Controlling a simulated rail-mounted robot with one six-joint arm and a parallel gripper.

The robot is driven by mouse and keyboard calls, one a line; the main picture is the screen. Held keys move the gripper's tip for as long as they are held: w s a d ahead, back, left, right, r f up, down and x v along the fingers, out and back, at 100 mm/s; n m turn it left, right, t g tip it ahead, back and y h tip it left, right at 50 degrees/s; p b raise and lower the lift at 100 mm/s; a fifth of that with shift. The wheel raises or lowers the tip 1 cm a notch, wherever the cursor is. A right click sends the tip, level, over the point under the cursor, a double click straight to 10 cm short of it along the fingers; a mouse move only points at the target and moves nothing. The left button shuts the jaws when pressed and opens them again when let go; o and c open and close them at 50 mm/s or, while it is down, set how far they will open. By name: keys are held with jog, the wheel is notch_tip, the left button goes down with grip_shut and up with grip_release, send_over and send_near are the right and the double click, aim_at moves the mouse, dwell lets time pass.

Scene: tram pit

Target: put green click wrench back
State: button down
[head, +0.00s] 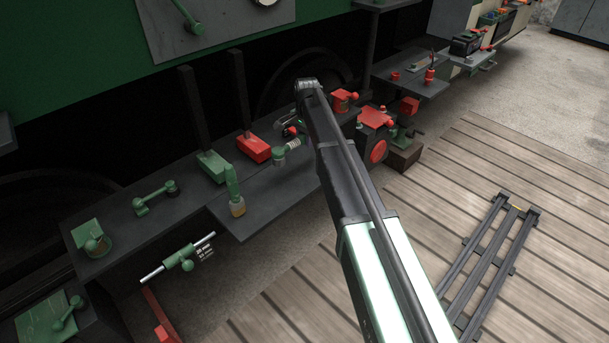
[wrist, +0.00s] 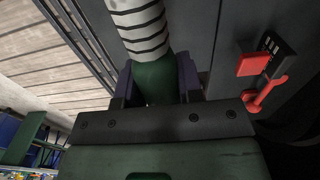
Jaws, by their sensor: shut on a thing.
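My gripper (wrist: 156,82) is shut on the green click wrench (wrist: 153,78), its two dark fingers on either side of the green part. A white section with black stripes extends from it toward the top of the wrist view. In the head view a green and white striped piece (head: 292,144), seemingly the same wrench, shows beside my arm above the dark shelf. My fingers are hidden behind my arm there. I cannot tell whether the wrench touches anything.
The dark shelf (head: 118,232) carries a green block (head: 211,166), a red block (head: 254,148) and a green lever (head: 156,196). A red unit (head: 374,119) stands to the right. A red wrench-shaped piece (wrist: 264,96) is right of my gripper in the wrist view. Planks (head: 480,170) at right are mostly clear.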

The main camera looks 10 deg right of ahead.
aim_at(307, 164)
notch_tip(307, 164, down, 8)
jog(key=b, duration=0.5)
jog(key=shift+f+b, duration=0.1)
jog(key=shift+b, duration=0.2)
jog(key=shift+r, duration=0.3)
jog(key=shift+f, duration=0.2)
jog(key=c, duration=0.8)
grip_release()
notch_tip(307, 164, up, 11)
jog(key=p, duration=1.1)
jog(key=shift+w+a, duration=0.1)
jog(key=shift+s, duration=0.2)
jog(key=s+n, duration=1.1)
jog(key=s, duration=2.4)
notch_tip(307, 164, up, 8)
jog(key=p, duration=0.8)
jog(key=shift+w+r, duration=0.1)
jog(key=shift+r, duration=0.05)
